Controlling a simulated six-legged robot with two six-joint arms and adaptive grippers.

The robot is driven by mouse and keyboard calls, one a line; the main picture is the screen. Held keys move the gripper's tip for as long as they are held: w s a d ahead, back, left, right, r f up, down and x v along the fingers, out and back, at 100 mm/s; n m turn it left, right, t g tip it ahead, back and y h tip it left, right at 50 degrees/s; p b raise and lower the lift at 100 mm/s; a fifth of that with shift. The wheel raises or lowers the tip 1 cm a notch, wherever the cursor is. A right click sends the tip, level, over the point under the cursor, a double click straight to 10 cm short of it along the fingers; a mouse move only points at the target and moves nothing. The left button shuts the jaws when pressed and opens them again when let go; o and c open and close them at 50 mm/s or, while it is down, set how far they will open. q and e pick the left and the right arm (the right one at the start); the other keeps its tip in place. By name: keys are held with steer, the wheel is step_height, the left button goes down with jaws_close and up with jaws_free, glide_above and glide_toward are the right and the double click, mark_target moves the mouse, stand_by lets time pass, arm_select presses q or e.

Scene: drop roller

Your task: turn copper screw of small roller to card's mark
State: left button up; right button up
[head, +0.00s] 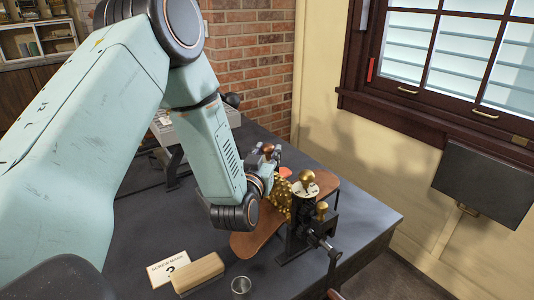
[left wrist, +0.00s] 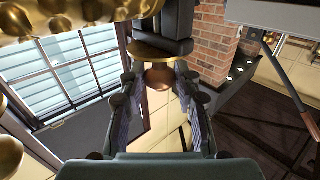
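The copper screw (head: 268,148) is a round copper-brown knob at the far side of a brass, studded roller (head: 278,198). It also shows in the left wrist view (left wrist: 159,77). My left gripper (head: 262,165) reaches it from the near side. In the left wrist view the fingers (left wrist: 160,84) stand on both sides of the knob, apart, with what looks like a narrow gap; contact is not clear. The card (head: 168,268) reads "SCREW MARK" above a partly readable figure, perhaps 2. The screw's own marks cannot be made out. My right gripper is out of view.
The machine has brass knobs (head: 306,178) and a dark crank (head: 326,248) at its right. A wooden block (head: 198,273) and a small metal cup (head: 241,286) stand at the table's front. A grey device (head: 170,130) stands behind my arm. The table's right corner (head: 375,222) is bare.

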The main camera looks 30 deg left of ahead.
arm_select(q)
steer(key=c, duration=0.5)
steer(key=shift+d+n+g+y+b, duration=0.1)
steer(key=shift+n+g+y+b, duration=0.25)
steer(key=shift+y, duration=0.25)
steer(key=o, duration=1.1)
steer(key=shift+s, duration=0.1)
steer(key=shift+o, duration=0.2)
